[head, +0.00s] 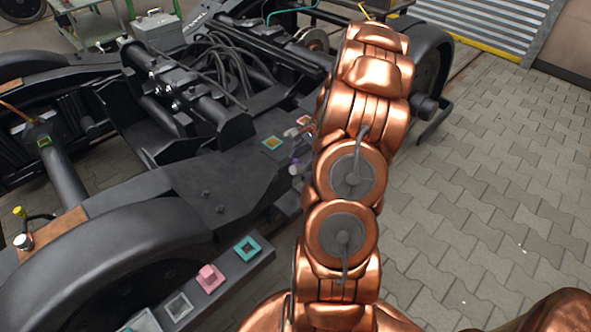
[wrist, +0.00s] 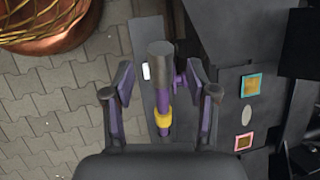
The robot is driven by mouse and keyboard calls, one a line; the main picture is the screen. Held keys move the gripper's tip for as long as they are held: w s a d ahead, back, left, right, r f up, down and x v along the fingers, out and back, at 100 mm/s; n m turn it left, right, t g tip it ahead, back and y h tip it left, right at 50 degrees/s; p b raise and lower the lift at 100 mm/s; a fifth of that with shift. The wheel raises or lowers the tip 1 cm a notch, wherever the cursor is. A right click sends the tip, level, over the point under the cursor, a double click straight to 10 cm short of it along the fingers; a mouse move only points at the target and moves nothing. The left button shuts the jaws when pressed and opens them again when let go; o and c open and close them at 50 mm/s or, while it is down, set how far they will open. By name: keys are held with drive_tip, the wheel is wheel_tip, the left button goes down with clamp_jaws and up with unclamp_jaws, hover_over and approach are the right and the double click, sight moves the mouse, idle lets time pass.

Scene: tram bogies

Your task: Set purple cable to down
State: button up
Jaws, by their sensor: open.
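The purple cable (wrist: 162,98) shows in the wrist view as a purple stem with a thick dark grey cylindrical end at the top and a yellow band (wrist: 163,117) lower down. A small purple bracket stands at its right. My gripper (wrist: 160,74) is open, with one finger on each side of the stem and a visible gap on the left; contact at the right is unclear. In the head view a small purple part (head: 296,168) shows beside my arm, which hides my gripper and most of that area.
The dark bogie frame (head: 215,185) fills the left of the head view. A bar carries teal (head: 247,248) and pink (head: 210,278) square blocks. The wrist view shows a teal-framed square (wrist: 251,85) and a pink-framed square (wrist: 243,141). Paved floor (head: 500,180) at right is clear.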

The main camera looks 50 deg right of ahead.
sight(297, 166)
drive_tip(key=x, duration=0.5)
drive_tip(key=shift+c, duration=0.3)
clamp_jaws()
